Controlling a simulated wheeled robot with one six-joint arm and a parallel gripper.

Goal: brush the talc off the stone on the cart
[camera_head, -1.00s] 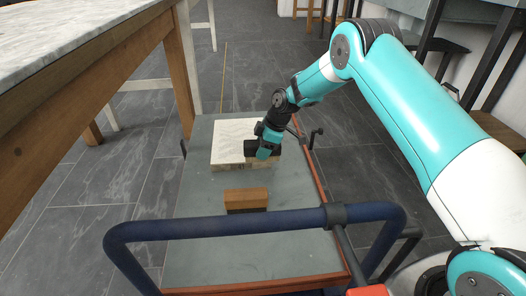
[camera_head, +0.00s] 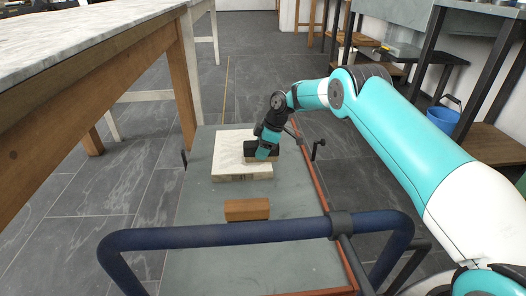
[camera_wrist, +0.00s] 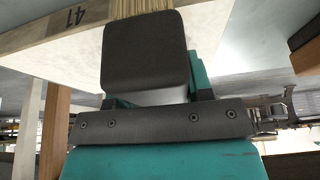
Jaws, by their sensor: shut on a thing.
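The pale stone (camera_head: 230,150) lies flat on the grey-green top of the cart (camera_head: 295,250), toward its far end. In the wrist view the stone (camera_wrist: 60,65) has a dark "41" on its edge. My gripper (camera_head: 262,150) is over the right part of the stone, shut on a brush. The brush's tan bristles (camera_wrist: 140,8) show in the wrist view, at the stone's face; its handle is largely hidden by my gripper. I cannot clearly make out talc on the pale stone.
A brown wooden block (camera_head: 247,209) lies on the cart in front of the stone. A blue push handle (camera_head: 190,236) crosses the cart's near end. A marble-topped table (camera_head: 70,45) stands on the left. A blue bucket (camera_head: 443,118) is at the right.

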